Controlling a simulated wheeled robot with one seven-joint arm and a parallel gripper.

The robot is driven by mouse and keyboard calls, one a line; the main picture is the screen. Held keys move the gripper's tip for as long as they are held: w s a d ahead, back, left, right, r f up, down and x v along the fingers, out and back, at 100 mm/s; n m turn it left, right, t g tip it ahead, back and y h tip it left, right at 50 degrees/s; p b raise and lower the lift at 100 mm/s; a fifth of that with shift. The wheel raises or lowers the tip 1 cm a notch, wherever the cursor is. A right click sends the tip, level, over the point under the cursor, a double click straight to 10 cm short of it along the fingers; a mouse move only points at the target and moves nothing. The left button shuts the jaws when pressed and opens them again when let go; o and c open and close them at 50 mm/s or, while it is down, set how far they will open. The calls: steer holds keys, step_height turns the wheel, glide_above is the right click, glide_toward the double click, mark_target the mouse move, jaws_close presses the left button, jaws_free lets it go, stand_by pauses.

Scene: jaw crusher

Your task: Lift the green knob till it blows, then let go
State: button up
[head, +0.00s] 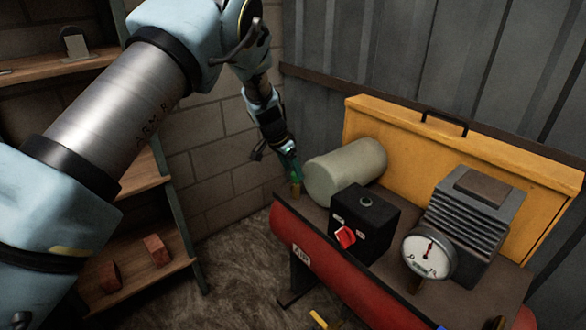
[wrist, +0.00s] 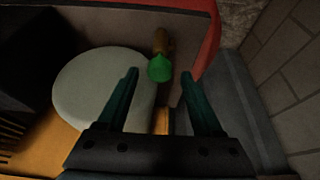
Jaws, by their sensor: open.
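The green knob (wrist: 160,68) sits on a brass-coloured stem (wrist: 161,42) in the wrist view. My gripper (wrist: 158,78) is open, with one teal finger on each side of the knob in that picture and gaps between. I cannot tell how far the fingertips are above or short of the knob. In the head view my gripper (head: 287,160) is at the left end of the red air tank (head: 330,265), just above the brass stem (head: 296,188). The knob is hard to make out there against the fingers.
A yellow panel (head: 440,160) stands behind, and a block wall (head: 205,150) is left.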

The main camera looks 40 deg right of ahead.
steer(key=shift+d+f, duration=0.25)
steer(key=shift+f, duration=0.45)
steer(key=shift+c, duration=0.2)
jaws_close()
